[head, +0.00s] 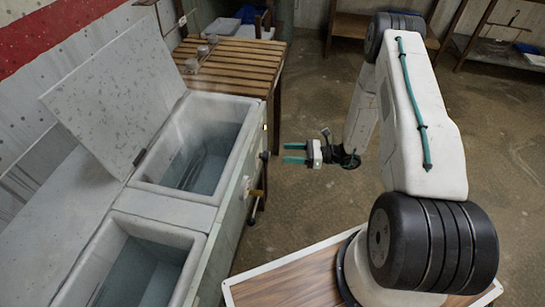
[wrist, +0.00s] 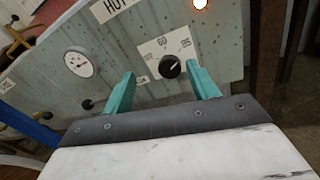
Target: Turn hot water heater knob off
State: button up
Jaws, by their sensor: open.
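The black heater knob (wrist: 171,66) sits on a pale square plate with markings, on the grey front panel (wrist: 115,50) of the heater. A white mark on the knob points up and to the right. My gripper (wrist: 163,85) is open, with its teal fingers apart on either side of the knob in the wrist view. I cannot tell how far the fingertips are from the panel there. In the head view my gripper (head: 294,153) is to the right of the tub unit (head: 226,200), apart from its front, and the knob cannot be made out.
A round gauge (wrist: 79,63), a HOT label (wrist: 110,8) and a lit lamp (wrist: 200,4) are on the panel. A tap (head: 253,193) sticks out from the front. A slatted wooden table (head: 235,62) stands behind. The floor (head: 290,205) right of the unit is clear.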

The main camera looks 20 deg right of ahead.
aim_at(264, 156)
jog(key=w+a+f+m+t, duration=0.1)
jog(key=w+a+f, duration=0.2)
jog(key=a, duration=0.3)
jog(key=shift+w+f+m+h, duration=0.15)
jog(key=shift+m+h, duration=0.15)
jog(key=shift+a, duration=0.1)
jog(key=c, duration=1)
